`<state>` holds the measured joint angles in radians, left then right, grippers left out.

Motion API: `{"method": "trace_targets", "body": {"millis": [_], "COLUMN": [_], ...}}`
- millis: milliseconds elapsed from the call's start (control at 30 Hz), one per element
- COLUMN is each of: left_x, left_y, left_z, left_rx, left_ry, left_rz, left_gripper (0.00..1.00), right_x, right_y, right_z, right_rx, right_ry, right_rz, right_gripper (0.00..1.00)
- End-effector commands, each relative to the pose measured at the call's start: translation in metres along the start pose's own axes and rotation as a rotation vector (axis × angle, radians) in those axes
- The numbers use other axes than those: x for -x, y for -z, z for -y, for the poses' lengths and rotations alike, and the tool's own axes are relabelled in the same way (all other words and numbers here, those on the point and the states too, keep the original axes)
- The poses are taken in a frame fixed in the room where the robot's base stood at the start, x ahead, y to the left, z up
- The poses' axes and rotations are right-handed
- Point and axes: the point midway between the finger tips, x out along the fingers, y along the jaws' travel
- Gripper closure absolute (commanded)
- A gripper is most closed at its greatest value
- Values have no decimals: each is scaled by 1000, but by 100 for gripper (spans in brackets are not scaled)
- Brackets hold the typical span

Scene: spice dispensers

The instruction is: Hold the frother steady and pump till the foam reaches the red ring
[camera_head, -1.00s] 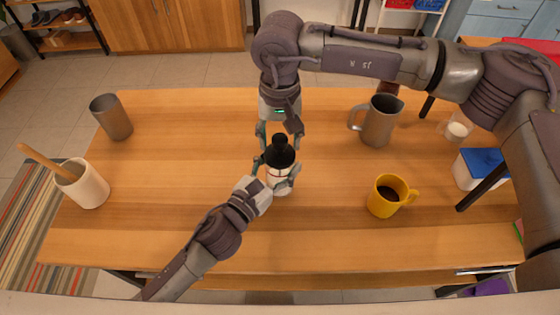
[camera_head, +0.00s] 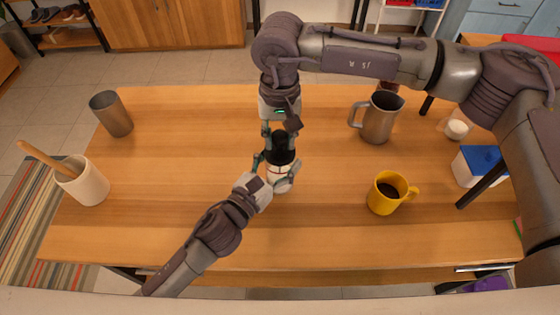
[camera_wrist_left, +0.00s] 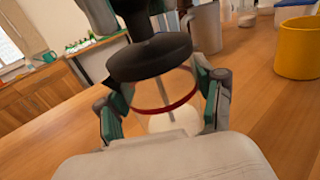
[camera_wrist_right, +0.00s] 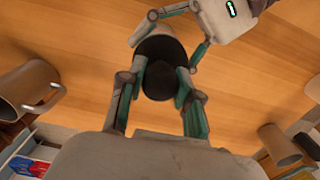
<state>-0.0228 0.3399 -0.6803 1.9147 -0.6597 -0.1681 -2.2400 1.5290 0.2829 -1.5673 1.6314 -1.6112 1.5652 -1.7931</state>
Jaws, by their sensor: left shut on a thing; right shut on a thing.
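The frother (camera_head: 279,172) stands upright on the wooden table, with a clear body, a black lid (camera_wrist_left: 150,58) and a black plunger knob (camera_wrist_right: 157,82). My left gripper (camera_head: 276,169) is shut around its body from the front. My right gripper (camera_head: 280,132) is shut on the plunger knob from the far side. In the left wrist view the red ring (camera_wrist_left: 166,107) circles the body between the left fingers. White content (camera_wrist_left: 176,123) shows below the ring, and the band above it looks clear. The plunger rod shows inside.
A yellow mug (camera_head: 386,205) of dark liquid and a metal pitcher (camera_head: 379,122) stand to the right, with a blue-lidded box (camera_head: 474,170) beyond. A grey cup (camera_head: 113,116) and a white crock (camera_head: 86,186) with a wooden utensil stand left. The table around the frother is clear.

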Motion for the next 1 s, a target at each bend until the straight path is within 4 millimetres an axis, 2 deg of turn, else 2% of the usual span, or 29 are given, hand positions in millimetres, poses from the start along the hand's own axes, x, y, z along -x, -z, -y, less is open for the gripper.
{"method": "trace_targets", "body": {"millis": [800,1000], "left_x": [0,0], "left_y": [1,1], "left_z": [0,0], "left_rx": [0,0], "left_ry": [-1,-1], "left_rz": [-2,-2], "left_gripper": [81,81], "right_x": [56,63], "right_y": [1,0], "right_z": [0,0], "right_rx": [0,0], "right_ry": [1,1], "right_rz": [-3,-1], "right_gripper": [97,97]}}
